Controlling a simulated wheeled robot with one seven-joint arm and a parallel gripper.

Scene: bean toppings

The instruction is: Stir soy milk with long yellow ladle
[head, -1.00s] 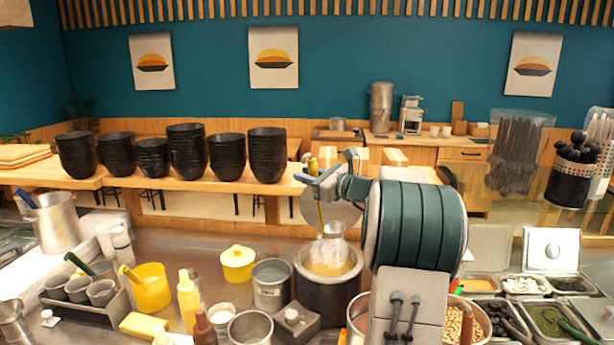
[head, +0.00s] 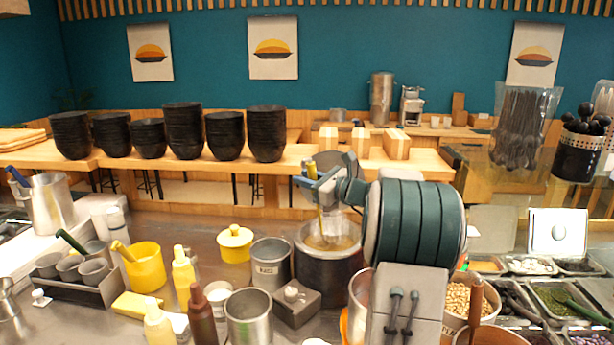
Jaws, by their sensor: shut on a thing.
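The long yellow ladle (head: 320,222) stands nearly upright, with its lower end down inside a large dark pot (head: 327,274). The pot holds a tan liquid (head: 337,243), which looks like the soy milk. The ladle's bowl is not clearly visible. My gripper (head: 314,174) is shut on the upper part of the ladle's handle, above the pot. My arm hides the area right of the pot.
A steel pot (head: 271,264) and a grey box (head: 296,304) stand close left of the dark pot. A yellow lidded pot (head: 235,243) and yellow bottle (head: 183,276) are farther left. Topping trays (head: 553,300) lie right. Stacked black bowls (head: 184,132) line the back counter.

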